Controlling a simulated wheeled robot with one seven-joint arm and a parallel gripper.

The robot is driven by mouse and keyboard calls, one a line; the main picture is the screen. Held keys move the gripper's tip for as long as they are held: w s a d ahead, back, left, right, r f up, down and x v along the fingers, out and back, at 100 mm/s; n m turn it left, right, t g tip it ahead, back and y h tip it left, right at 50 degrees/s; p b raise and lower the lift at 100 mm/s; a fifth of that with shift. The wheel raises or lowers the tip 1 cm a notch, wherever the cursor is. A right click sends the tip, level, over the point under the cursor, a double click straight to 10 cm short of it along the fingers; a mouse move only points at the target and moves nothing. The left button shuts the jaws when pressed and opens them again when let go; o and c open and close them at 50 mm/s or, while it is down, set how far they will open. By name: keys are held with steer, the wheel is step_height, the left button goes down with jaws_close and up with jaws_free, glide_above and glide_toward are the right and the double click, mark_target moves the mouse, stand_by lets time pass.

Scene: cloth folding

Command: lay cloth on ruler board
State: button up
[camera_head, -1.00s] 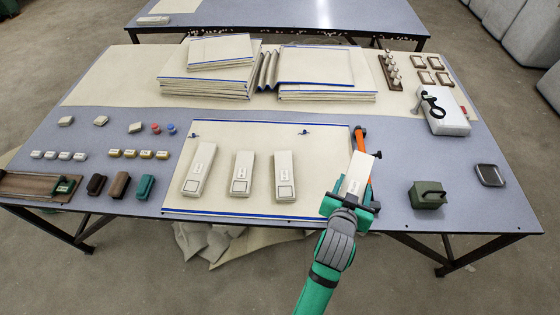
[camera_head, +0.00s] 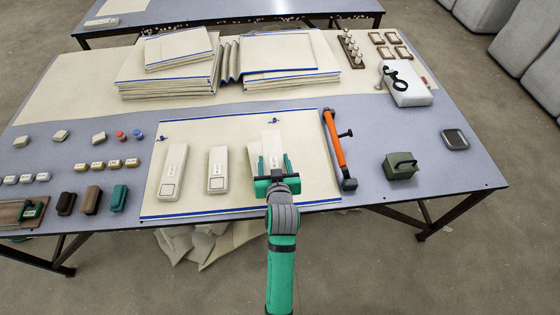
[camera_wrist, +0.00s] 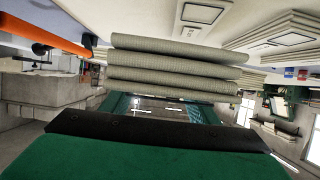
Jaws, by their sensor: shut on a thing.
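My gripper (camera_head: 274,177) is shut on a pale folded cloth (camera_head: 271,143), which extends forward from the jaws over the right part of a cream sheet with blue edges (camera_head: 230,127). The wrist view shows the held cloth (camera_wrist: 175,66) as several stacked grey-beige layers. Two similar pale folded pieces (camera_head: 173,172) and (camera_head: 218,169) lie on the sheet to the left. A third (camera_head: 254,156) is mostly hidden behind the held cloth and gripper. A brown board with a pale strip (camera_head: 10,213) lies at the far left; I cannot tell whether it is the ruler board.
An orange-handled tool (camera_head: 335,142) lies just right of the sheet. A green box (camera_head: 400,167), a dark tray (camera_head: 455,139) and a white device (camera_head: 407,90) stand farther right. Stacked cloths (camera_head: 168,75) fill the back. Small blocks and brushes (camera_head: 91,200) crowd the left.

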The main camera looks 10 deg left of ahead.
mark_target(281, 157)
steer(key=w, duration=0.1)
steer(key=w+d+f, duration=0.1)
steer(key=w, duration=0.1)
steer(key=shift+w+d+f, duration=0.3)
steer(key=shift+f, duration=0.1)
steer(key=w+f, duration=0.1)
steer(key=w+d+f, duration=0.1)
steer(key=f, duration=0.1)
steer(key=w+f, duration=0.1)
steer(key=f, duration=0.1)
steer(key=shift+w+d+f, duration=0.1)
steer(key=shift+w+d, duration=0.2)
steer(key=shift+w, duration=0.05)
steer(key=shift+w+f, duration=0.15)
steer(key=shift+f, duration=1.55)
steer(key=shift+f, duration=0.15)
steer(key=o, duration=0.8)
steer(key=shift+o, duration=0.2)
